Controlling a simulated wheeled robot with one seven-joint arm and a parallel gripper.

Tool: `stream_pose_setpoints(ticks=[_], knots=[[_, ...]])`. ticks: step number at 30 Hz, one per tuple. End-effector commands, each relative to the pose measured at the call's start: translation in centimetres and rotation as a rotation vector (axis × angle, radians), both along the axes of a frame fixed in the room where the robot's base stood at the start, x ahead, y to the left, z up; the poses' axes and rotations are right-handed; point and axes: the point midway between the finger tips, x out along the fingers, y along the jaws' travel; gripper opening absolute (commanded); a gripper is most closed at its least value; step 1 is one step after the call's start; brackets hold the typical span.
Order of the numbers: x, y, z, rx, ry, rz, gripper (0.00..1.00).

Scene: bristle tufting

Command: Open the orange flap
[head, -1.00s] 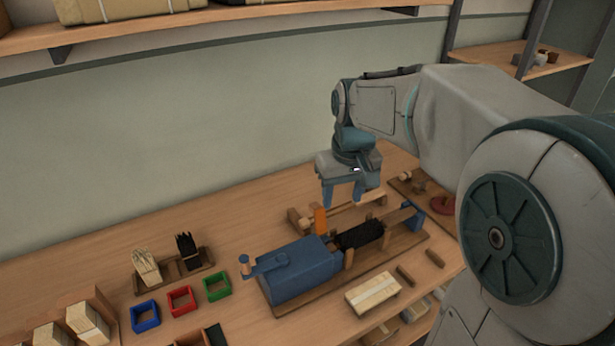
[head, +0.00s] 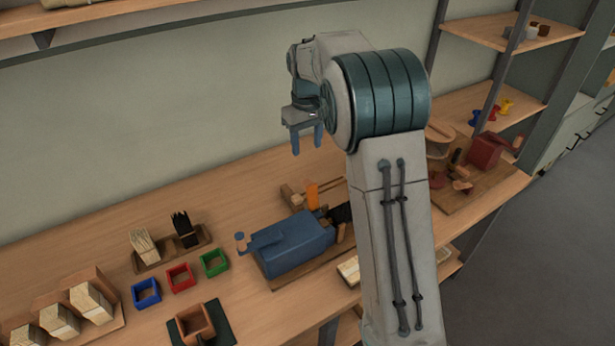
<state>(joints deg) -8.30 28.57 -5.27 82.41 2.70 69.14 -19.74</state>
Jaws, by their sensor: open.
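The orange flap (head: 312,194) stands upright on a wooden frame behind the blue machine (head: 292,247) on the bench. My gripper (head: 307,142) is open and empty, pointing down above and behind the flap, apart from it. My arm hides the right part of the blue machine's board and of the wooden frame.
Blue (head: 146,293), red (head: 179,278) and green (head: 214,263) square trays sit left of the machine. Bristle bundles stand in a wooden holder (head: 172,259) behind them. A red device (head: 484,152) stands at the right. Bare bench (head: 215,219) lies behind the machine.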

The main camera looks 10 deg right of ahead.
Motion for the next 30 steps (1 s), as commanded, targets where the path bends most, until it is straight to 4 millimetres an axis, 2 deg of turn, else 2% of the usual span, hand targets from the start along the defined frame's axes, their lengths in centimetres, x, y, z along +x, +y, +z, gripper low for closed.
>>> stream_pose_setpoints(ticks=[9,16,22,30], knots=[[-0.2,0.0,-6.5,-0.001,0.006,0.000,0.48],[-0.1,0.0,-10.5,-0.001,0.004,-0.002,0.48],[-0.1,0.0,-12.2,0.000,0.001,0.000,0.48],[-0.1,0.0,-12.4,-0.001,0.000,0.000,0.48]])
